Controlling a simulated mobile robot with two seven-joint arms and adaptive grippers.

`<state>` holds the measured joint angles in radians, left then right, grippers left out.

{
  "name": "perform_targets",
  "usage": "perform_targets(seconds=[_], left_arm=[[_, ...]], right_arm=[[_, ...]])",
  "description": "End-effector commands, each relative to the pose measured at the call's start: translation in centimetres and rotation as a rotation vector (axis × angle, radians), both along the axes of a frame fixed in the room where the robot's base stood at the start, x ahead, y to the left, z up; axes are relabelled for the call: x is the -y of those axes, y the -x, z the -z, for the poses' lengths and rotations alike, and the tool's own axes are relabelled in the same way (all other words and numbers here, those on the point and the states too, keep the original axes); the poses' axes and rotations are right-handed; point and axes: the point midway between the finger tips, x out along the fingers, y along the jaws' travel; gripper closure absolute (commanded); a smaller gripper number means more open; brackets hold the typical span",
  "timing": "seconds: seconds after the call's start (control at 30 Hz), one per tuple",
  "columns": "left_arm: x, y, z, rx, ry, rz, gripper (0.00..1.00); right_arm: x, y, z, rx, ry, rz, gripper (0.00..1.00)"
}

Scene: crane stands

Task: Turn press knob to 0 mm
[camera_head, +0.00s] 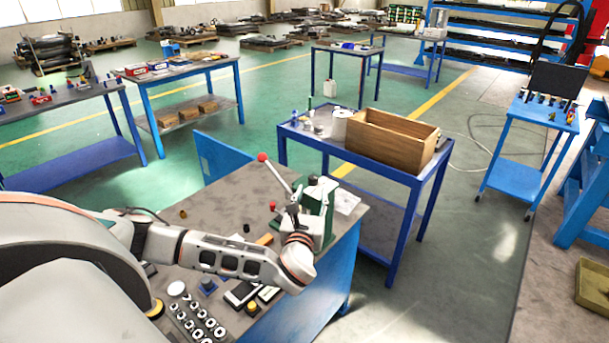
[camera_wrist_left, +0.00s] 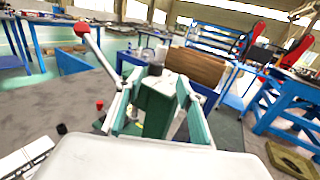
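A green press (camera_head: 318,205) stands at the right end of the workbench. It also shows in the left wrist view (camera_wrist_left: 157,108). Its lever ends in a red ball (camera_head: 262,157), raised to the left; the ball also shows in the left wrist view (camera_wrist_left: 82,29). A dark knob-like part (camera_wrist_left: 155,70) sits on top of the press; no scale reading is legible. My left gripper (camera_wrist_left: 157,84) is open, with its two fingers apart on either side of the press top in that view. Contact cannot be told. My right gripper is not in view.
The workbench (camera_head: 215,195) carries a smaller red knob (camera_head: 272,206), a black cap (camera_head: 246,228) and several small parts near my arm. A blue table (camera_head: 390,172) with a wooden crate (camera_head: 392,140) stands behind the press. Some bench surface left of the press is clear.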

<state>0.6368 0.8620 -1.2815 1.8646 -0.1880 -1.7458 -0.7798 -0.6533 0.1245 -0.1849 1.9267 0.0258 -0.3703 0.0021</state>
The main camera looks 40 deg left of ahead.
Motion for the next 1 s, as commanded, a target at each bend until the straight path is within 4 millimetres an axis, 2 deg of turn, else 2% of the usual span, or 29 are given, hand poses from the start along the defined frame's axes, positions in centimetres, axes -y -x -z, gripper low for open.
perform_targets(seconds=[0.27,0.7,1.0], left_arm=[[-0.2,-0.4,-0.1,0.001,-0.004,-0.001,0.62],[-2.9,-5.9,-0.2,0.002,-0.004,-0.002,0.62],[-3.5,-7.1,0.0,0.001,-0.004,-0.001,0.62]], right_arm=[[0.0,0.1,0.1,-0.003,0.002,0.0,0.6],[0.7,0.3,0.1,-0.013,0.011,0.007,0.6],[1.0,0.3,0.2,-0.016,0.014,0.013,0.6]])
